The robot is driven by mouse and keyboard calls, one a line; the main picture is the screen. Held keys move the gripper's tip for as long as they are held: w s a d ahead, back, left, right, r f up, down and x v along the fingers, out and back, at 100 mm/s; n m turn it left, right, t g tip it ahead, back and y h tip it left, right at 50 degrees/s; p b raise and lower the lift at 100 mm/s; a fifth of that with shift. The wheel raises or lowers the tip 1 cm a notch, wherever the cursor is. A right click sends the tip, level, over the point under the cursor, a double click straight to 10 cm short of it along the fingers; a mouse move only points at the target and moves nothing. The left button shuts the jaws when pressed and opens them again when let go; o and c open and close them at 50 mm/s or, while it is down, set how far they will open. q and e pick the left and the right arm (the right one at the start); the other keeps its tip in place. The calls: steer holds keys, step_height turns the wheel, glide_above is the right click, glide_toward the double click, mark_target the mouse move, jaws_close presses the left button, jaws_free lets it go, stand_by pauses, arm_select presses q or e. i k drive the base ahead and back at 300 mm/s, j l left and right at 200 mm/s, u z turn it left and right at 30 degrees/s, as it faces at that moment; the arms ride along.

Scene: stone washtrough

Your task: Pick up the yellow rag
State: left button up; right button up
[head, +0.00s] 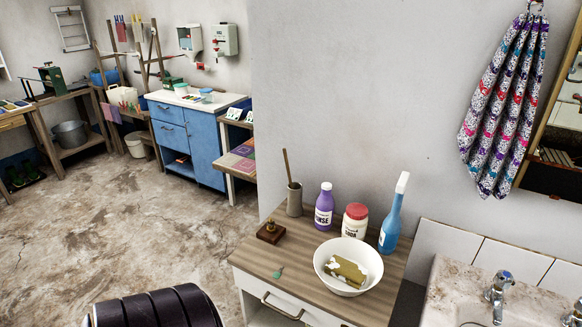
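A dull yellow, folded-looking piece with whitish patches, apparently the yellow rag (346,271), lies inside a round white bowl (322,277). The bowl stands at the front right of a small wooden-topped cabinet (262,252). The piece is too small in view to make out its material for certain. Neither of my grippers shows in the head view. A dark ribbed rounded part at the bottom left edge looks like part of my own arm.
Behind the bowl stand a purple bottle (324,208), a red-lidded jar (354,222) and a tall blue bottle (391,222). A brush holder (294,200) and a small wooden block (270,232) are left. A stone basin with taps (498,290) adjoins right. Floor at left is open.

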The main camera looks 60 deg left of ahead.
mark_target(341, 268)
steer(key=u, duration=1.35)
steer(key=z, duration=1.35)
steer(key=u, duration=1.35)
steer(key=i+j+z, duration=0.1)
steer(key=j+z, duration=0.15)
steer(key=j, duration=0.55)
steer(key=j+z, duration=0.3)
steer(key=j, duration=0.55)
